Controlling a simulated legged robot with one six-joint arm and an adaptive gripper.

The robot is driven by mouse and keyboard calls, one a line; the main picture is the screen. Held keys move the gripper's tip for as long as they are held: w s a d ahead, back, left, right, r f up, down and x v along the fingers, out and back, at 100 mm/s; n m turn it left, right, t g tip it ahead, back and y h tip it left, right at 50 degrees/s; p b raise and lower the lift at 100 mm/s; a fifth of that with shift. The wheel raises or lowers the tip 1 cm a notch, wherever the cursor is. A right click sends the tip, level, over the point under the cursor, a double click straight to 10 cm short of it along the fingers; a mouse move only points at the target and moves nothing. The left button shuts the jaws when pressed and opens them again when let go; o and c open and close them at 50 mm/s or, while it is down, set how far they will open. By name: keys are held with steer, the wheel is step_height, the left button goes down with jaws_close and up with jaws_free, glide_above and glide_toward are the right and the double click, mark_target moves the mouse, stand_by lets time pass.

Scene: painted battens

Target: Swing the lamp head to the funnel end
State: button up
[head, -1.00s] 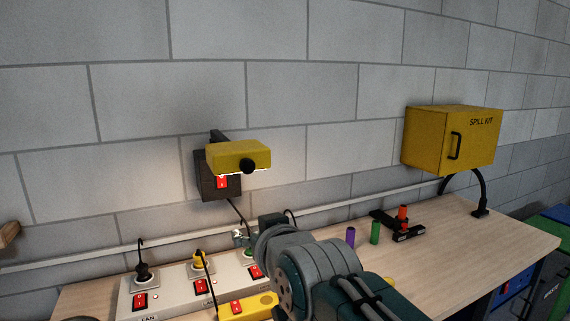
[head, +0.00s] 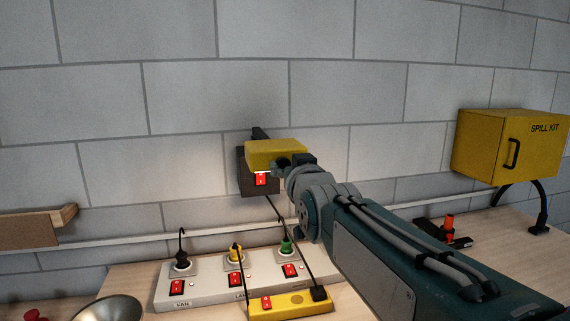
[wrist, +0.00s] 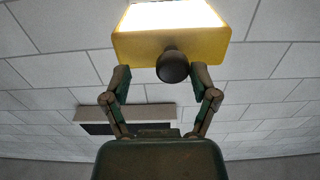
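The yellow lamp head (head: 272,153) is lit and sits on a dark wall box (head: 247,183) with a red switch. Its round black knob (wrist: 173,67) faces my gripper. In the wrist view the lamp head (wrist: 150,46) is above my gripper (wrist: 162,78). My two fingers are spread, one on each side below the knob, with a gap to it on both sides. In the head view my gripper (head: 296,163) is at the lamp's right end, partly hidden by my wrist. A shiny metal cone or bowl (head: 108,309), possibly the funnel, is cut off at the lower left.
A white power strip (head: 208,290) with plugs and red switches stands below the lamp, with a yellow switch block (head: 290,303) before it. A yellow spill kit box (head: 500,146) hangs at right. A wooden ledge (head: 30,230) is at the left wall. Cables hang below the lamp.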

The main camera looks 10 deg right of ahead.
steer(key=shift+w+a, duration=0.65)
steer(key=shift+w, duration=0.05)
steer(key=shift+a, duration=0.5)
steer(key=shift+d, duration=0.75)
jaws_close()
steer(key=shift+a, duration=0.45)
